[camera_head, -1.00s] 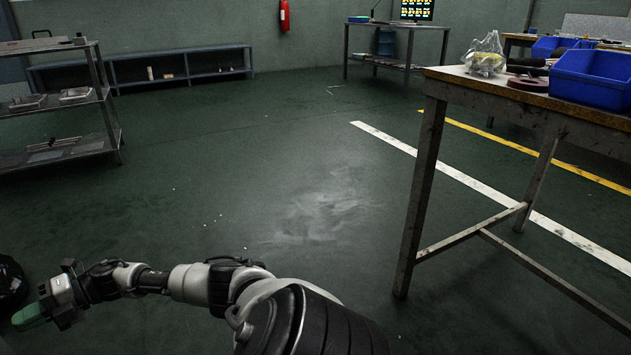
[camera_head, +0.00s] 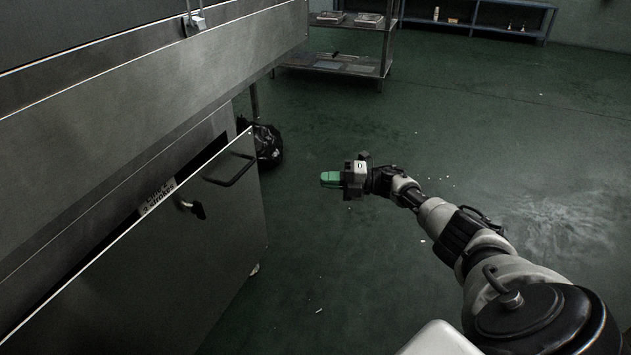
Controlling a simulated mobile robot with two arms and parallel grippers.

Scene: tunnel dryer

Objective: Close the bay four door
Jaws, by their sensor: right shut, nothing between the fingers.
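A large grey metal door panel (camera_head: 190,265) stands at the left, below the steel machine body (camera_head: 150,110). Its top edge stands apart from the machine, with a dark gap behind it, so it appears ajar. A black bar handle (camera_head: 231,170) is near the panel's far upper corner, and a small black latch (camera_head: 191,207) sits nearer. No bay number can be read. My right gripper (camera_head: 331,179), with green fingertips, is shut and empty. It is over the floor to the right of the panel, clear of the handle and pointing left. My left gripper is not in view.
A partly hidden label (camera_head: 158,197) shows in the gap. A black bag (camera_head: 266,143) lies on the floor beyond the panel's far end. A metal shelf rack (camera_head: 340,64) and a low blue-grey bench (camera_head: 480,27) stand at the back. The green floor between is open.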

